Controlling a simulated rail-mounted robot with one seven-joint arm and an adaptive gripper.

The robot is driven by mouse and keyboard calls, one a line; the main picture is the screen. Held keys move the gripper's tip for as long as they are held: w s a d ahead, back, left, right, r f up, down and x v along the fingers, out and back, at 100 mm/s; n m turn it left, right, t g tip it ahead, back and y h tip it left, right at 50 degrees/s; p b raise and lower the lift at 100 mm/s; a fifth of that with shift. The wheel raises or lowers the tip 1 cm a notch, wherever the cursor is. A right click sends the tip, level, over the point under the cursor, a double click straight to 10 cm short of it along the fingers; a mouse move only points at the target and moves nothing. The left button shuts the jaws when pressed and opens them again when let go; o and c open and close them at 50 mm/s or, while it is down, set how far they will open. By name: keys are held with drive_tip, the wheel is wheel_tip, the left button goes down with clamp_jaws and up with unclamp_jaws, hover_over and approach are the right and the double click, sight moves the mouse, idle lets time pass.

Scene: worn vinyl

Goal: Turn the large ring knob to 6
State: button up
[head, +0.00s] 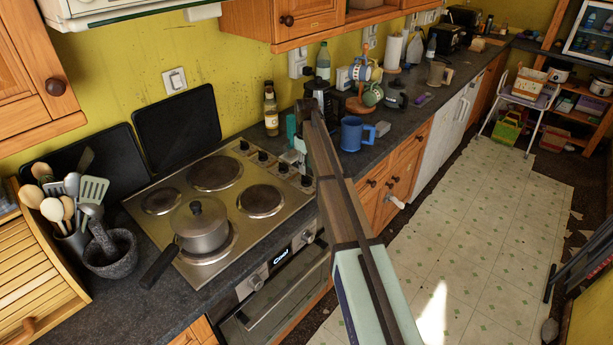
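The stove's hob (232,222) has a row of small dark knobs along its right edge. Three of them show clearly: a far knob (243,146), a middle knob (262,157) and a nearer knob (283,169). Another knob (307,182) sits at the near end, close beside my arm. Their markings are too small to read, so I cannot tell which is the large ring knob or its setting. My gripper (298,150) appears above the counter just beyond the knobs, partly hidden by my arm. Its fingers are too small to make out.
A lidded saucepan (201,228) stands on the near ring, its handle pointing left. A bottle (271,110) stands behind the knobs. A blue mug (352,134) is right of my arm. A mug tree (361,100) stands farther back. The floor (470,240) at right is clear.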

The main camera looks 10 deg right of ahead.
sight(306, 176)
drive_tip(key=shift+f+b, duration=0.8)
drive_tip(key=shift+f, duration=1.2)
drive_tip(key=shift+c, duration=0.3)
clamp_jaws()
